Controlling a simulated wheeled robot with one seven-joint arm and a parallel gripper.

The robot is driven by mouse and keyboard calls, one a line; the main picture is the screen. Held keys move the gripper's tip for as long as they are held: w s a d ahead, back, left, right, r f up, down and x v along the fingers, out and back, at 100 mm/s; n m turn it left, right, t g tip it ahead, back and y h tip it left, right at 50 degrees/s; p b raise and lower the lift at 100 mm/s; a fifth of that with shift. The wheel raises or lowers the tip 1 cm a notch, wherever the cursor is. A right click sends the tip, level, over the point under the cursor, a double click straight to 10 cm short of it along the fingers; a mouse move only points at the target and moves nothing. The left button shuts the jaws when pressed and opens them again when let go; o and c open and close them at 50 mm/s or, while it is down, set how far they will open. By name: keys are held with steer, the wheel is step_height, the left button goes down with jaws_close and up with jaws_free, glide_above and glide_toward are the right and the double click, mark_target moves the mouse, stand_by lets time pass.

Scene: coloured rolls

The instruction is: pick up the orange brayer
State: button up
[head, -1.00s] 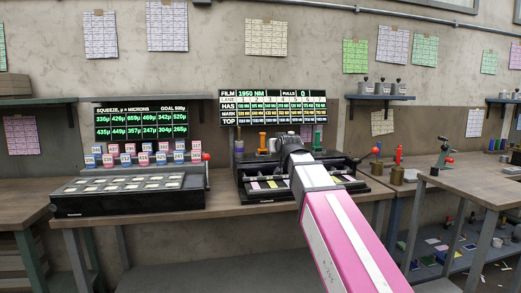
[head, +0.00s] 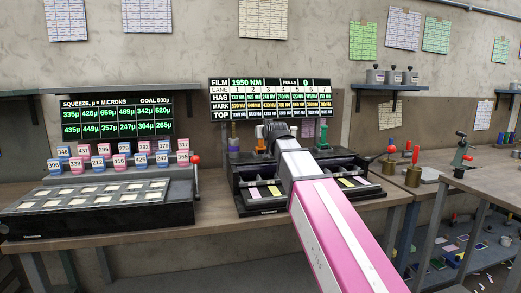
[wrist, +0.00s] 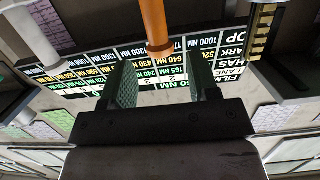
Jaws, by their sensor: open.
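The orange brayer (head: 260,132) stands upright at the back of the black laned machine (head: 240,179), partly hidden by my gripper in the head view. In the wrist view its orange handle (wrist: 154,22) hangs from the top edge, since that picture is upside down. My gripper (wrist: 161,68) is open, with its two green-grey fingers spread to either side of the handle's line. The handle's end shows near the gap between the fingertips; I cannot tell whether it is between them. In the head view my gripper (head: 276,130) is small and dark beside the brayer.
A purple handle (head: 234,140) and a green handle (head: 323,132) stand on either side. The lane display (head: 270,98) is close behind. A sample tray machine (head: 100,205) with small numbered blocks is at left.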

mark_target(261, 142)
steer(key=x, duration=0.8)
jaws_close()
